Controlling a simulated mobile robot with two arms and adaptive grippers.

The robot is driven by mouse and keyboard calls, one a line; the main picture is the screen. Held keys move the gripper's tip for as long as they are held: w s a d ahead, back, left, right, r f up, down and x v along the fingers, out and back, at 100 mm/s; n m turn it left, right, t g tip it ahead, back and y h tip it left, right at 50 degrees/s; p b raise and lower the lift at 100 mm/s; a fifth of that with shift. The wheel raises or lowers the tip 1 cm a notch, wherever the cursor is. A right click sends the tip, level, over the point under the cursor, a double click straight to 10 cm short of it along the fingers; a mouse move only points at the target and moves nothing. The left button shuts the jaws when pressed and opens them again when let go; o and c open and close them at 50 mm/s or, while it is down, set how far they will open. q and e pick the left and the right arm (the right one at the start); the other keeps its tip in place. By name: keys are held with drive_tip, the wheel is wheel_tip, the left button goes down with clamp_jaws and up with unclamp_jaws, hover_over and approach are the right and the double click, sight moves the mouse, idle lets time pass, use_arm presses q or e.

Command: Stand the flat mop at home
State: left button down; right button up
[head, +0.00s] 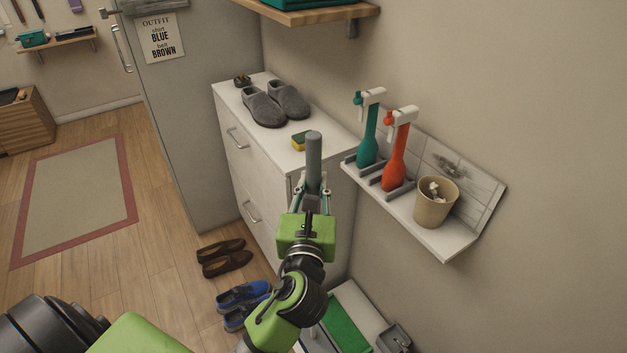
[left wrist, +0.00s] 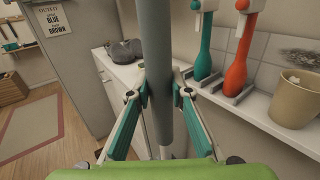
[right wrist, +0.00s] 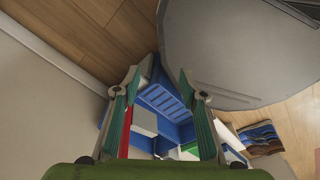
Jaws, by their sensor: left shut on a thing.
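My left gripper (head: 313,190) is shut on a grey pole (head: 314,150), which I take for the flat mop's handle. The pole stands roughly upright between the fingers in the left wrist view (left wrist: 156,60). Its lower end and any mop head are hidden behind my gripper and arm in the head view. My right gripper (right wrist: 167,72) shows only in its own wrist view; its fingers are apart with nothing held. A blue slotted item (right wrist: 163,100) shows beyond them, and I cannot tell whether it belongs to the mop or its home.
A white cabinet (head: 232,160) bears grey slippers (head: 268,105) and a yellow sponge (head: 299,141). A wall shelf (head: 445,243) holds teal and orange brushes and a tan cup (head: 435,203). Shoes (head: 240,296) lie on the floor. A green pad (head: 347,325) is low down beside my arm.

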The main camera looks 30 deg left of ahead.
use_arm(q)
drive_tip(key=shift+f+b, duration=0.9)
drive_tip(key=shift+f, duration=0.95)
drive_tip(key=shift+f, duration=0.25)
drive_tip(key=shift+f+b, duration=0.5)
drive_tip(key=shift+f, duration=0.85)
drive_tip(key=shift+r, duration=0.1)
idle(0.4)
